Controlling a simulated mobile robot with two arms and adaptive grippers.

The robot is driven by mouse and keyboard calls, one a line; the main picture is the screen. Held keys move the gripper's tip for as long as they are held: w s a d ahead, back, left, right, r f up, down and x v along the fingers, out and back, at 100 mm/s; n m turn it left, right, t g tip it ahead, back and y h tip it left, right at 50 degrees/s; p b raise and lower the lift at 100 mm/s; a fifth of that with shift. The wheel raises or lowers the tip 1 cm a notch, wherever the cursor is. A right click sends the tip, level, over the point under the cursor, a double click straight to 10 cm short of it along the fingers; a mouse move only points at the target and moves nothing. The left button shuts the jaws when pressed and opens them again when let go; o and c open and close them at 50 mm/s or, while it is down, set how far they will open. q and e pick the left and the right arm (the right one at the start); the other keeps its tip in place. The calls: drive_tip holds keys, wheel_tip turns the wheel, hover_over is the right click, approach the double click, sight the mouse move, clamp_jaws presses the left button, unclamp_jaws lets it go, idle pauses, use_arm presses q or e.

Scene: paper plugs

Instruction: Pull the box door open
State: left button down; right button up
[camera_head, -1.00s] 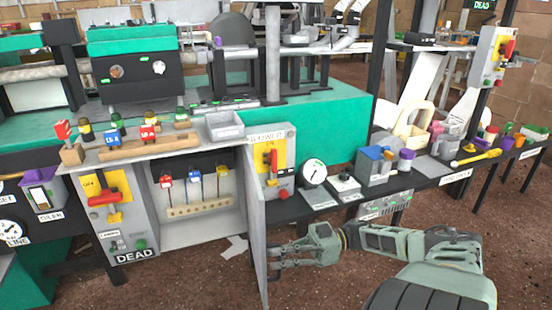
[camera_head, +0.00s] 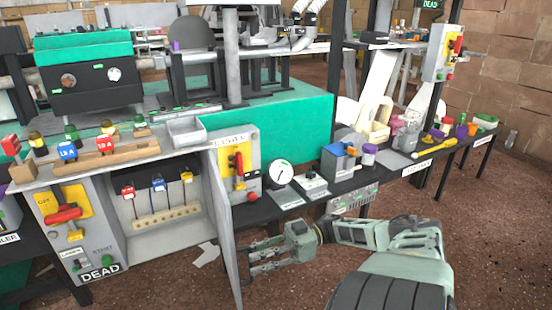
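The grey box (camera_head: 178,232) stands under the left bench with its front open, showing a rack of red, blue and yellow plugs inside. Its door (camera_head: 222,230) is a thin grey panel at the box's right side, swung out toward me and seen nearly edge-on. My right gripper (camera_head: 252,259) is just right of the door's front edge, low down, with its fingers pointing left. Its fingers are apart with a gap between them, and nothing shows between them. I cannot tell whether the fingertips touch the door. My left gripper is not in view.
A red-handled switch panel marked DEAD (camera_head: 75,225) is left of the box. Another switch panel (camera_head: 238,168) stands behind the door. A narrow black shelf (camera_head: 395,165) with a gauge (camera_head: 280,174) runs right. Brown floor (camera_head: 490,230) is free at right.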

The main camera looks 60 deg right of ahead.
drive_tip(key=v, duration=1)
drive_tip(key=shift+w+r, duration=0.1)
idle(0.3)
